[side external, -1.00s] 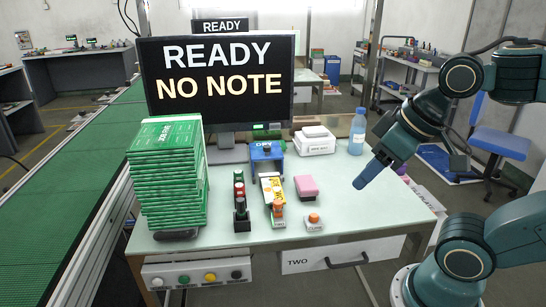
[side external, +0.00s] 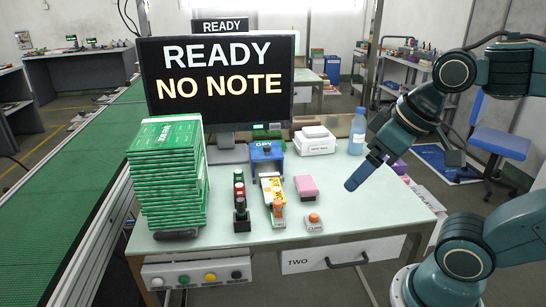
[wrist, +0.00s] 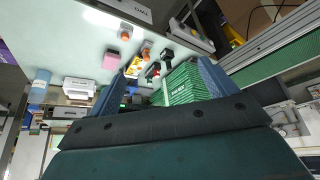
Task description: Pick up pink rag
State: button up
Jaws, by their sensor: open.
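In the side view the fingers overlap.
A blue dispenser (side external: 266,155), a white box (side external: 314,143), a water bottle (side external: 357,131) and an orange-topped button (side external: 313,221) surround the rag. The table's front right is clear.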

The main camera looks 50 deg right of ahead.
jog(key=w+d+r+m+g, duration=0.2)
jog(key=w+d+m, duration=0.15)
jog(key=w, duration=0.55)
jog(key=m+g, duration=0.4)
jog(key=m, duration=0.1)
send_over(306, 182)
notch_tip(306, 182, down, 15)
jog(key=shift+a, duration=0.1)
jog(key=shift+f, duration=0.1)
jog(key=shift+f, duration=4.2)
jog(key=shift+f, duration=2.55)
